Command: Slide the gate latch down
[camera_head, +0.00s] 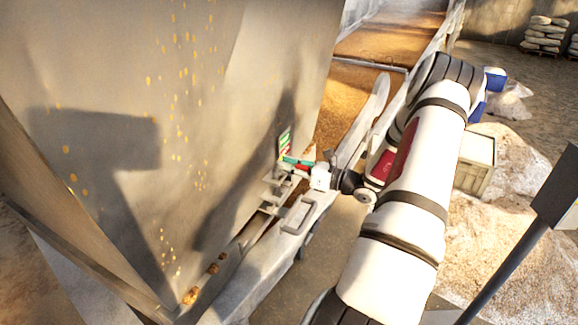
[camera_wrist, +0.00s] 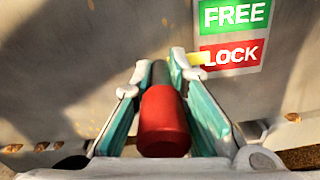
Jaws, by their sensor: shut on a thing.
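The gate latch has a red cylindrical handle (camera_wrist: 164,122), seen close up in the wrist view between the two fingers of my gripper (camera_wrist: 160,75). The fingers have teal inner pads and lie on either side of the handle, shut on it. A sign on the metal wall has a green FREE label (camera_wrist: 234,15) above a red LOCK label (camera_wrist: 231,56). A yellow pointer (camera_wrist: 197,58) sits at the LOCK label's left edge. In the head view my gripper (camera_head: 296,164) is at the metal wall, just below the sign (camera_head: 285,141); the handle shows there only as a small red bit.
A large metal hopper wall (camera_head: 110,60) fills the left, with scattered grain stuck to it. A metal rail with a bracket handle (camera_head: 298,215) runs beside my gripper. A pale crate (camera_head: 477,165) and grain piles (camera_head: 510,230) lie to the right of my arm.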

